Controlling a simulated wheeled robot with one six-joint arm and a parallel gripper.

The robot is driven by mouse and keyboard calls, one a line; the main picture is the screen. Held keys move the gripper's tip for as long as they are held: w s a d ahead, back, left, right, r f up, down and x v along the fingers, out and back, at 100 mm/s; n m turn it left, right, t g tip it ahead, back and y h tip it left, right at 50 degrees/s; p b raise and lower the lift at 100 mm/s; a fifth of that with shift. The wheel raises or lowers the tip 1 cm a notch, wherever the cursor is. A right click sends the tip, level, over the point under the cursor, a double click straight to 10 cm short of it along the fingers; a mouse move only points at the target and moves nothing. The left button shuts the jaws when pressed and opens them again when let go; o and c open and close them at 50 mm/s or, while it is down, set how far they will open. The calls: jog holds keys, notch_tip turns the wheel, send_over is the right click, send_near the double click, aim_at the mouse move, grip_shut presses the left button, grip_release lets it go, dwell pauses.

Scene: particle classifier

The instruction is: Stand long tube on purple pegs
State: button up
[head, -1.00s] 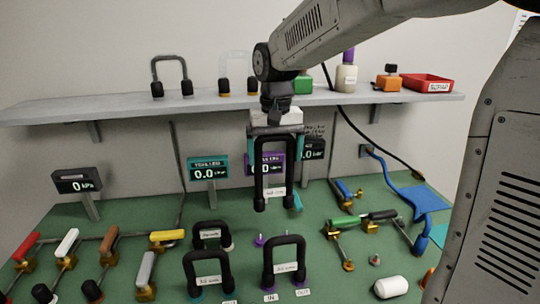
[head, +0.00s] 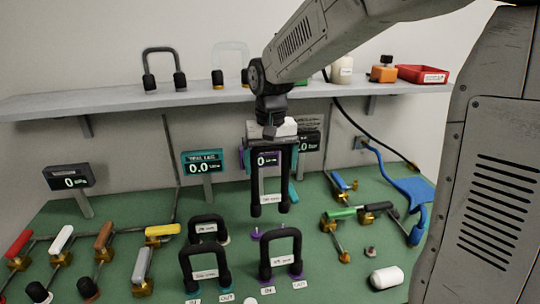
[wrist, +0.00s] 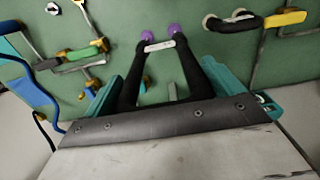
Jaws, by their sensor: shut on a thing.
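The long tube (head: 287,181), a black inverted U with a white label across its legs, hangs upright from my gripper (head: 271,138). My gripper is shut on its top bar. Its two feet hang above the bench, apart from it. A purple peg (head: 255,233) stands just below the left foot. In the wrist view, two purple pegs (wrist: 174,28) show just past the feet of the tube (wrist: 190,75). A shorter black tube (head: 265,250) stands in front on purple bases with labels by its feet.
Two more black tubes stand to the left, a front one (head: 187,268) and a rear one (head: 193,231). Coloured-handled valves fill both sides. A white cylinder (head: 386,278) lies at front right. The shelf (head: 120,107) and the display panels (head: 202,162) are behind.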

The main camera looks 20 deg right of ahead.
jog(key=shift+f, duration=3.75)
jog(key=o, duration=1.1)
jog(key=shift+r, duration=0.1)
notch_tip(320, 180, up, 8)
jog(key=shift+f, duration=0.2)
